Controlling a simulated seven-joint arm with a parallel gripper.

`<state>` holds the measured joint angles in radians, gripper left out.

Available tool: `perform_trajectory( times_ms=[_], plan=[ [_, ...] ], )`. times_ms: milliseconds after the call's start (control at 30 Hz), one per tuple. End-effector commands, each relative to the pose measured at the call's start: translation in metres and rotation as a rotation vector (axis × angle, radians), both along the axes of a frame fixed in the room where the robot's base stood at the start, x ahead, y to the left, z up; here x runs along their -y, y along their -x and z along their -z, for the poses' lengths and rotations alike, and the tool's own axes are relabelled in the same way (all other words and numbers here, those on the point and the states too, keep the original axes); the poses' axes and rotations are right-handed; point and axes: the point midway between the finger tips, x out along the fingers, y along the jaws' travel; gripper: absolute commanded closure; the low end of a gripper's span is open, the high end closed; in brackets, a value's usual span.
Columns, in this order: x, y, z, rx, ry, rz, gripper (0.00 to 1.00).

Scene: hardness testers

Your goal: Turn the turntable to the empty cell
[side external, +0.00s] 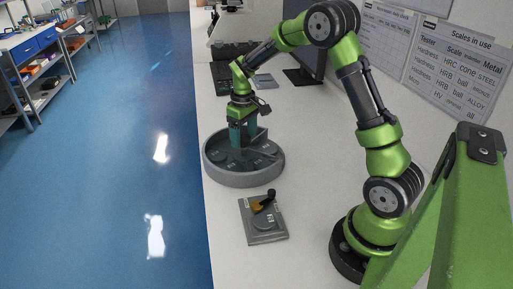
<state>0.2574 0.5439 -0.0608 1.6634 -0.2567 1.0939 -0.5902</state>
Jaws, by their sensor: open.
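The turntable (222,178) is a round grey tray with a raised rim and dark, labelled cells, standing on the white bench near its left edge. My gripper (242,142) points down over the turntable, with its teal fingers reaching into the tray near its middle. The gripper is open. Whether the fingers touch a divider or the turntable floor is too small to tell. The gripper hides part of the far cells, and I cannot tell which cell is empty.
Wall charts (455,75) hang at right. A green frame (455,215) fills the front right. Bench right of the turntable is clear.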

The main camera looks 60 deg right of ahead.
Motion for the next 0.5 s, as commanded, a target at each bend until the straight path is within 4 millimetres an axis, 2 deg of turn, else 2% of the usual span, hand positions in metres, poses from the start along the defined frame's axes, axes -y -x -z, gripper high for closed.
perform_trajectory(
  times_ms=[100, 500],
  plan=[
    [-0.0001, 0.0001, -0.0001, -0.001, 0.0, 0.0, 0.26],
    [-0.0001, 0.0001, -0.0004, -0.001, 0.0, 0.0, 0.88]
  ],
)
